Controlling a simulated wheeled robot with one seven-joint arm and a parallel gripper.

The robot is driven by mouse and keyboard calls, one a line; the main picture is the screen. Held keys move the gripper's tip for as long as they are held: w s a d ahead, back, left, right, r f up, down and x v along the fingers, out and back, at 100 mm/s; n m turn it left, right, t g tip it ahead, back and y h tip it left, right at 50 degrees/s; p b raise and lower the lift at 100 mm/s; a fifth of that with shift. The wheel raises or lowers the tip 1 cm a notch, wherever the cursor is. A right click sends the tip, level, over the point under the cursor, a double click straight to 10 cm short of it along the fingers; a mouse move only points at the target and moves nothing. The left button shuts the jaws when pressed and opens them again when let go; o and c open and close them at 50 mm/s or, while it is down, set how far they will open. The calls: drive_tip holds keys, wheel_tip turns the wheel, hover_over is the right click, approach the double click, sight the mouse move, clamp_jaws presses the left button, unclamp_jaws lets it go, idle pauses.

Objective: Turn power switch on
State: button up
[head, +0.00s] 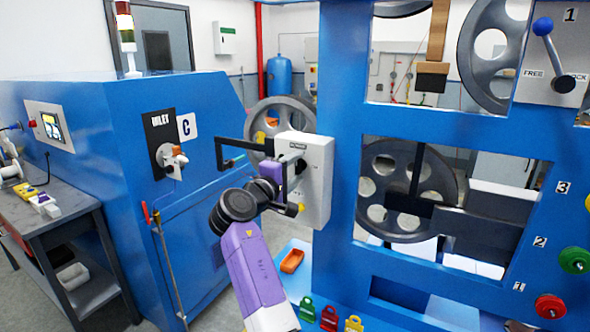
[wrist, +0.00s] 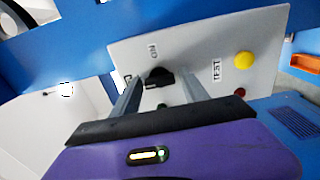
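The power switch is a black rotary knob (wrist: 157,77) on a light grey control panel (wrist: 210,50), below a label reading ON. The same panel is the face of a white box (head: 318,185) on the blue machine frame in the head view. My gripper (wrist: 162,80) is in front of the panel, with one finger on each side of the knob. The fingers stand apart, with a gap visible beside the knob. I cannot tell how deep the fingertips reach around it.
A yellow button (wrist: 244,59) and a red button (wrist: 239,92) sit right of the knob by a TEST label. A blue cabinet (head: 215,110) stands left. Colored padlock-like tags (head: 329,318) and an orange tray (head: 292,261) lie low near the frame.

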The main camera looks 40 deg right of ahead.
clamp_jaws()
drive_tip(key=shift+f, duration=0.1)
drive_tip(key=shift+f+m+b, duration=0.1)
drive_tip(key=shift+m+b, duration=0.2)
drive_tip(key=shift+b, duration=0.35)
drive_tip(key=m+b, duration=0.2)
drive_tip(key=b, duration=0.1)
drive_tip(key=shift+f, duration=0.15)
drive_tip(key=m+b, duration=0.6)
drive_tip(key=b, duration=0.2)
drive_tip(key=m+b, duration=0.5)
drive_tip(key=shift+m, duration=0.3)
drive_tip(key=shift+r+m+b, duration=0.2)
drive_tip(key=shift+m+b, duration=1.15)
drive_tip(key=shift+m, duration=0.45)
